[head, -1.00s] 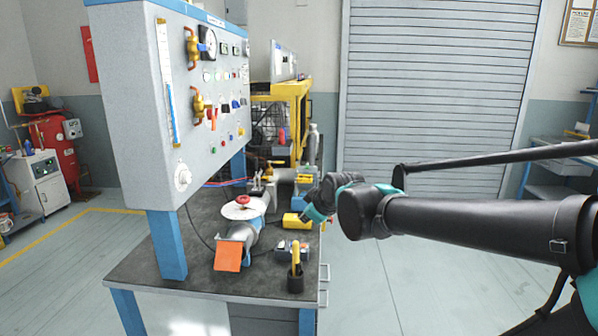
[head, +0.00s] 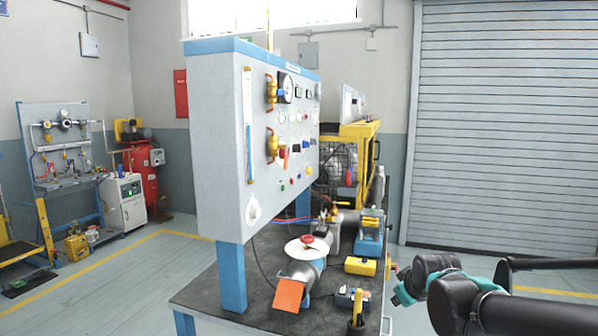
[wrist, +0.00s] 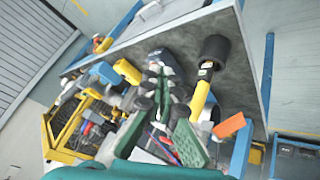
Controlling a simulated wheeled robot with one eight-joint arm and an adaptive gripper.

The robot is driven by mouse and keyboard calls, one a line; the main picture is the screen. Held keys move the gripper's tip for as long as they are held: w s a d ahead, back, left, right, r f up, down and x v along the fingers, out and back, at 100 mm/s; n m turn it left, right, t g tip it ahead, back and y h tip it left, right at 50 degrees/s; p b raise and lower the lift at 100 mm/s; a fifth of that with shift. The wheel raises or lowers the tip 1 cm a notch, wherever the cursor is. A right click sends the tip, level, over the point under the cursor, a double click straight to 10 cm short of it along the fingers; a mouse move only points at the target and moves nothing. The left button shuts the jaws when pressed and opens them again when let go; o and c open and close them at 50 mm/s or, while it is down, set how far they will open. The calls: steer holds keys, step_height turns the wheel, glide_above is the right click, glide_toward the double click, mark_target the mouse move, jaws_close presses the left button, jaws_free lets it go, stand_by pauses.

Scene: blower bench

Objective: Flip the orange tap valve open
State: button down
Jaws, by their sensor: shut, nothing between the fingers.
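The tap valve with the orange handle (head: 285,159) is the lower of two brass valves on the front of the grey panel (head: 222,140), in the head view. The upper brass valve (head: 271,92) sits above it. My gripper (wrist: 168,85) is shut and empty in the wrist view, its green-padded fingers over the bench clutter. In the head view my arm's end is low on the right, beside the bench's right edge and well apart from the valve. I cannot make out the valve in the wrist view.
A yellow frame (head: 358,130) stands behind. Floor is clear right of the bench.

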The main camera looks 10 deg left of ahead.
steer(key=w+a+r+n+t+y, duration=0.1)
steer(key=w+a+r+n, duration=0.15)
steer(key=a+r, duration=0.3)
steer(key=w+a+r+n+t+y, duration=0.1)
steer(key=w+a+r+n, duration=0.1)
steer(key=a+r+n, duration=0.4)
steer(key=s+a+r+n+t+y, duration=0.1)
steer(key=a+r+n+y, duration=0.25)
steer(key=a+r, duration=0.65)
steer(key=s+a+r+n+t+y, duration=0.1)
steer(key=a+r+n+y, duration=0.45)
steer(key=r, duration=0.85)
steer(key=m+h, duration=0.1)
steer(key=h, duration=0.2)
glide_toward(286, 163)
steer(key=shift+s+a+x, duration=0.1)
steer(key=shift+a+x, duration=0.05)
steer(key=shift+x, duration=0.95)
steer(key=shift+s+a+x, duration=0.15)
steer(key=shift+x, duration=1)
steer(key=shift+s+a+x, duration=0.1)
steer(key=shift+a+x, duration=0.05)
steer(key=shift+x, duration=0.95)
